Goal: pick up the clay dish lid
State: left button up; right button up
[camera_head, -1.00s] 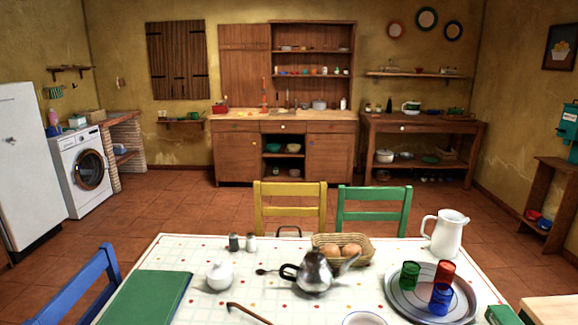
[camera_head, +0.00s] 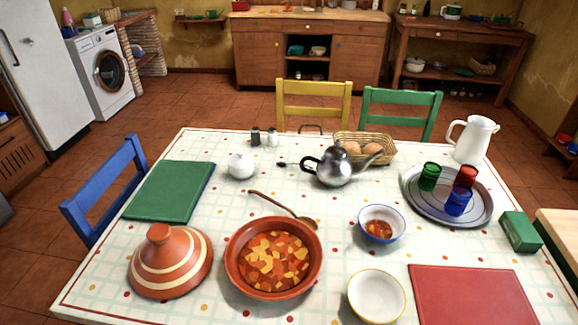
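The clay dish lid (camera_head: 170,262) is a terracotta cone with cream bands and a round knob on top. It stands upright on the table at the front left, apart from the clay dish. The clay dish (camera_head: 273,258) is to its right, uncovered, and holds a red and yellow stew. Neither of my grippers shows in the head view.
The table (camera_head: 240,205) has a light patterned cloth. A green board (camera_head: 170,191) lies behind the lid. A wooden spoon (camera_head: 283,209) lies behind the dish. Two bowls (camera_head: 381,224) (camera_head: 376,297), a red board (camera_head: 472,295), a teapot (camera_head: 335,170) and a tray (camera_head: 480,214) are farther right.

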aim_at(171, 261)
jog(key=j+u, duration=0.1)
jog(key=u, duration=0.35)
jog(key=k+j+u, duration=0.1)
jog(key=u, duration=0.4)
